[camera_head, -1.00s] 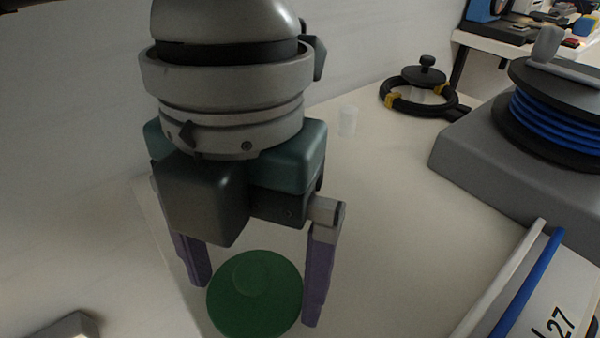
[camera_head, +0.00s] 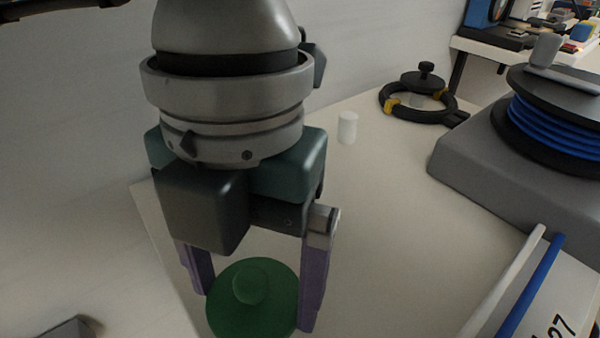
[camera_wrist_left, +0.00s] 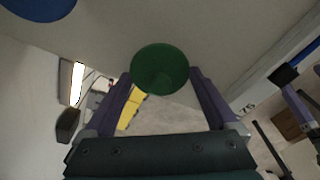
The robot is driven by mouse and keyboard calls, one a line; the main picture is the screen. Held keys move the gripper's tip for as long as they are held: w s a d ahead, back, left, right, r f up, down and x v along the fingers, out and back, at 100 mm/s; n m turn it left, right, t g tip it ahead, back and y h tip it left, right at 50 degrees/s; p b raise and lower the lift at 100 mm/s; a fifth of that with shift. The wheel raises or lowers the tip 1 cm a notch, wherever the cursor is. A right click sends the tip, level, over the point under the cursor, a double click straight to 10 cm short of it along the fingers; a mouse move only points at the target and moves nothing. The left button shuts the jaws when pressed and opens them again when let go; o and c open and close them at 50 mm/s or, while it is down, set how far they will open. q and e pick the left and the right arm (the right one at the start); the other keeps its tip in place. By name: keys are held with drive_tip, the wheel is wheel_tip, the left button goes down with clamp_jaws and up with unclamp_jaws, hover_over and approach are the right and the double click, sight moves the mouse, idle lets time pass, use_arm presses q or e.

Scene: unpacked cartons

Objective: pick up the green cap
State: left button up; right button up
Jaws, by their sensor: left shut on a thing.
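The green cap (camera_head: 252,306) is a round dark-green disc with a small raised knob, low in the head view. My left gripper (camera_head: 255,312) has its two purple fingers against opposite sides of the cap's rim, shut on it. In the left wrist view the cap (camera_wrist_left: 160,69) sits between the tips of the left gripper (camera_wrist_left: 160,78). The head view does not clearly show whether the cap touches the surface below. My right gripper is not in the head view; a purple part at the right edge of the wrist view cannot be told for certain.
A white table (camera_head: 400,215) lies beneath, with clear room in its middle. A small white cylinder (camera_head: 347,127) and a black ring with yellow bands (camera_head: 418,103) stand at the back. A blue-wound spool (camera_head: 555,125) on a grey base (camera_head: 470,160) is at the right.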

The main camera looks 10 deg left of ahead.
sight(251, 278)
use_arm(q)
wheel_tip(251, 278, up, 20)
drive_tip(key=p, duration=0.4)
